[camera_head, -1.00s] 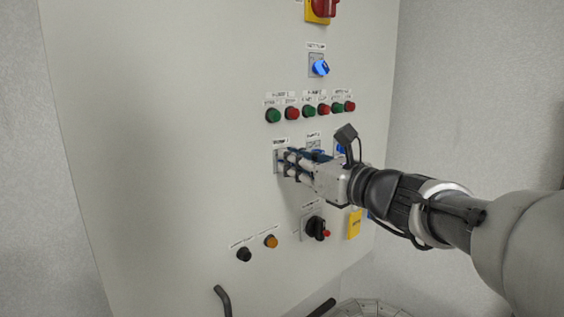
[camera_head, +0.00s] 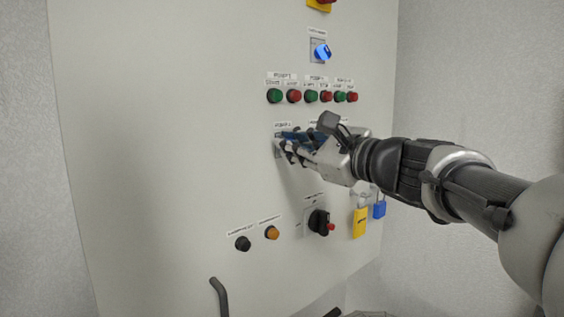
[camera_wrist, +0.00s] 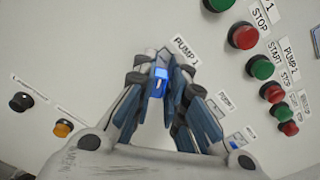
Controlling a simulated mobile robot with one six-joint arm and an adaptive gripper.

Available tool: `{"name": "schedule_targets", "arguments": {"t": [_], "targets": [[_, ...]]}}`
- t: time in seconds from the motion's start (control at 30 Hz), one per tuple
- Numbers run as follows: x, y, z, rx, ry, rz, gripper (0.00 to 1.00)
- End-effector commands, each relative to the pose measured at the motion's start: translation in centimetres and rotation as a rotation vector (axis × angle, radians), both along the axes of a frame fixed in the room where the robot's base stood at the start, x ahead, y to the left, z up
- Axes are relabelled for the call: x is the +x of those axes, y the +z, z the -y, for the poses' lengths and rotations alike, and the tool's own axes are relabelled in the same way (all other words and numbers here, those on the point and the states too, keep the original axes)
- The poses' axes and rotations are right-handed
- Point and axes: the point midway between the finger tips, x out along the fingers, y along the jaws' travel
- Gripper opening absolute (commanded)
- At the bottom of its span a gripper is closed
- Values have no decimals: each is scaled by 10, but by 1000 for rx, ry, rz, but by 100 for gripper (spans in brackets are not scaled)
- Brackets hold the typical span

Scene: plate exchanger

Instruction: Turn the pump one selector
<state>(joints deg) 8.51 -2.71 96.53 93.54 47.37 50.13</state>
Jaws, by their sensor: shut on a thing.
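The pump one selector (camera_wrist: 159,82) is a blue knob under the PUMP 1 label in the wrist view, seen between my fingertips. My gripper (camera_wrist: 160,88) is shut on it, with a finger on each side. In the head view my gripper (camera_head: 284,146) reaches the panel from the right, and its fingers hide the selector there. The knob's pointing direction is hard to tell behind the fingers.
The grey panel (camera_head: 150,150) carries a row of green and red buttons (camera_head: 293,96) above, a blue selector (camera_head: 321,52) higher up, and a black rotary switch (camera_head: 318,223) below. A yellow tag (camera_head: 360,222) and a blue padlock (camera_head: 379,209) hang at the lower right.

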Motion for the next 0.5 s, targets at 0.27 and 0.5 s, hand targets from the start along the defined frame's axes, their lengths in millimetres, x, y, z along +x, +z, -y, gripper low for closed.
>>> {"name": "schedule_targets", "arguments": {"t": [0.27,0.5], "targets": [[-1,-2,-1,-109,0,90,0],[-1,-1,-1,-147,0,120,0]]}}
